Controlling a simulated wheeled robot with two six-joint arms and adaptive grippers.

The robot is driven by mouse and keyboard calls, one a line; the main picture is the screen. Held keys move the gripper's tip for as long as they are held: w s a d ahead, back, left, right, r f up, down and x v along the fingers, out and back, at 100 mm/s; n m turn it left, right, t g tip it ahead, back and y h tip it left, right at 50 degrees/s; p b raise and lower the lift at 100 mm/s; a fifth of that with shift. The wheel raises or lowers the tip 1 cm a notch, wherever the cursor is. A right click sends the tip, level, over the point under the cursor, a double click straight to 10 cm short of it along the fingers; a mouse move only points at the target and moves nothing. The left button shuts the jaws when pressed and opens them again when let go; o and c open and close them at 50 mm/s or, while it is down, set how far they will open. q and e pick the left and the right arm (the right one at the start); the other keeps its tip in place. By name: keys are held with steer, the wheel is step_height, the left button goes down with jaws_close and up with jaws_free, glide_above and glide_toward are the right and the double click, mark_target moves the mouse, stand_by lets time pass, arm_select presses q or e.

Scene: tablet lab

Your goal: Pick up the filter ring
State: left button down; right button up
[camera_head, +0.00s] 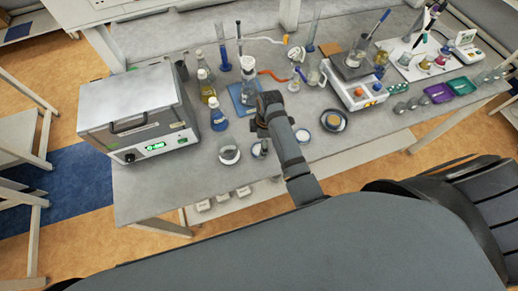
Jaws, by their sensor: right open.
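My right arm reaches over the bench from below, and my right gripper (260,140) points down near the front-middle of the bench. It is open, and nothing shows between its fingers. A small pale round piece (257,151) lies just below the fingertips, partly hidden by them. A small round piece with a blue-and-white look (302,136) lies to the right of the arm. I cannot tell for certain which of these is the filter ring. My left gripper is not in view.
A dark round dish (333,121) and a hot plate (356,82) are to the right. A metal oven (138,108) fills the bench's left end.

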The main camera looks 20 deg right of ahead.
steer(key=f, duration=0.3)
steer(key=shift+s, duration=0.3)
steer(key=shift+f, duration=0.4)
steer(key=shift+w+f, duration=0.1)
steer(key=shift+f, duration=0.05)
steer(key=shift+c, duration=0.2)
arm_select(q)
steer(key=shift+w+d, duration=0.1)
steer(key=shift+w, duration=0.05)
arm_select(e)
steer(key=c, duration=0.9)
